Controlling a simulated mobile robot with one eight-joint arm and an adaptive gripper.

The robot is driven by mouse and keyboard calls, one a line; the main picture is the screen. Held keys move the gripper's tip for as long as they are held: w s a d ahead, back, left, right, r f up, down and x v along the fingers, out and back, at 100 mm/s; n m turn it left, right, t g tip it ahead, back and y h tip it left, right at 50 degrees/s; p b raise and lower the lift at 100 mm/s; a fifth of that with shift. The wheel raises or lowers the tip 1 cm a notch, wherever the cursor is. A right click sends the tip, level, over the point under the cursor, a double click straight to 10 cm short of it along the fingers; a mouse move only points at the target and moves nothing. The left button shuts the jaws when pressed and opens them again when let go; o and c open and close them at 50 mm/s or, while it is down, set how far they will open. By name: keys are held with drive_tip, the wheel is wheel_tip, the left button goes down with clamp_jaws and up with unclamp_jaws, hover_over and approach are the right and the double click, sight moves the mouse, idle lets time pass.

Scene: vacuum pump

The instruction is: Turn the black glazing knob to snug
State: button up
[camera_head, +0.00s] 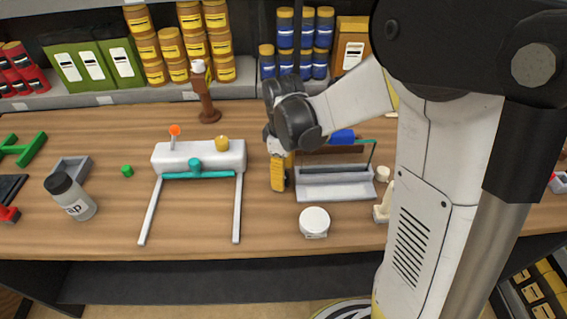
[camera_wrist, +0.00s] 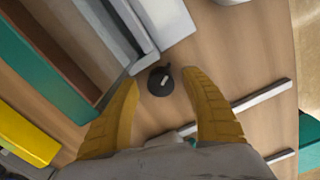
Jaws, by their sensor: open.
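A round black knob (camera_wrist: 160,82) with a pale mark on top shows in the wrist view, close to the end of a grey tray-like fixture (camera_wrist: 115,30). My gripper (camera_wrist: 161,79) is open, with its yellow fingers on either side of the knob. The knob appears beyond the fingertips, but I cannot tell whether they touch it. In the head view my gripper (camera_head: 278,180) points down at the left end of the grey fixture (camera_head: 335,190). The knob is not discernible there.
A white bench part (camera_head: 198,156) with a teal bar and two long legs stands left of my gripper. A round white lidded piece (camera_head: 314,221) stands in front of the fixture. A bottle (camera_head: 72,197) is at the far left. Bare wood lies along the front.

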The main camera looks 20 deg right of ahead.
wheel_tip(320, 180, up, 11)
drive_tip(key=shift+r, duration=0.15)
drive_tip(key=shift+s, duration=0.15)
idle(0.4)
drive_tip(key=s+r+m+t, duration=0.2)
drive_tip(key=s+m+t, duration=0.5)
drive_tip(key=s+m, duration=0.3)
drive_tip(key=shift+s+a+r, duration=0.15)
drive_tip(key=shift+s+r, duration=0.05)
drive_tip(key=shift+s, duration=0.9)
